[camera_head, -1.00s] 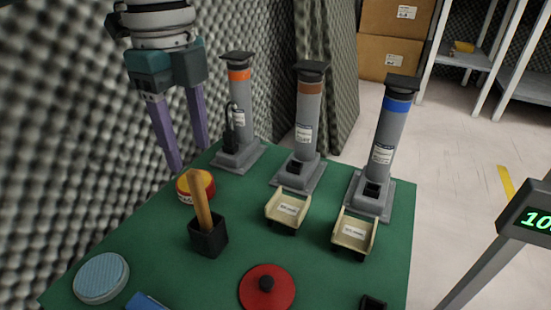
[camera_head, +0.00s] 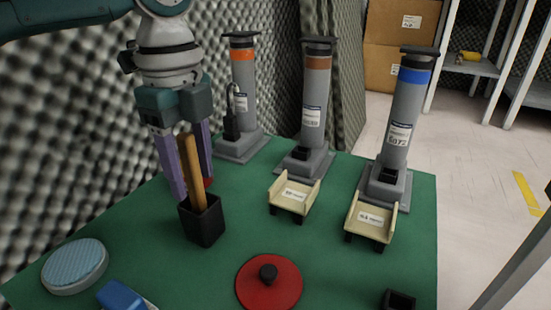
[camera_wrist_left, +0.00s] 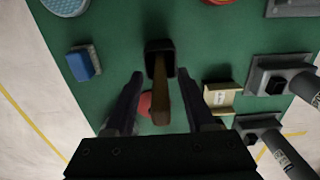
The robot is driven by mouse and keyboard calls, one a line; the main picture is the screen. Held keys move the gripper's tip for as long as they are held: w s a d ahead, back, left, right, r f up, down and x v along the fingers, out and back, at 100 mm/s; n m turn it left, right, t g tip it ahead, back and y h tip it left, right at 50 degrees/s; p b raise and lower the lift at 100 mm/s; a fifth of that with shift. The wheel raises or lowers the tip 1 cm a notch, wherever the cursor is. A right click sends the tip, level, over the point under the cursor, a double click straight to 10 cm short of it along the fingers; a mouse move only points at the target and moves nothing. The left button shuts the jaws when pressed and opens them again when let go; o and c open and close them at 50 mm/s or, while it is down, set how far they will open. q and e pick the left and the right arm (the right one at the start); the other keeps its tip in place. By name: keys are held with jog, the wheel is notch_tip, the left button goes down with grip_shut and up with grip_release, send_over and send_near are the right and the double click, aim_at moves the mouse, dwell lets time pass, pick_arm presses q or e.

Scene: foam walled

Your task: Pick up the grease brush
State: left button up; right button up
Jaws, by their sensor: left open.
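The grease brush shows as a wooden handle (camera_head: 193,168) standing up out of a square black holder (camera_head: 203,224); its lower end is hidden inside the holder. My left gripper (camera_head: 192,191) is open, pointing down, with its two purple fingers around the handle at the back edge of the holder. In the left wrist view the handle (camera_wrist_left: 161,100) lies between the spread fingers (camera_wrist_left: 163,82), with a gap on each side, and the holder (camera_wrist_left: 159,46) is beyond them. My right gripper is not in view.
A red can (camera_wrist_left: 145,104) is mostly hidden behind the gripper. Three grey columns (camera_head: 243,95) stand along the back, with cream trays (camera_head: 292,195) before them. A red lid (camera_head: 268,290), blue block (camera_head: 120,296) and round pad (camera_head: 74,267) lie in front.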

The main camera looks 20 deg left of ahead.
pick_arm(q)
grip_shut()
dwell(0.4)
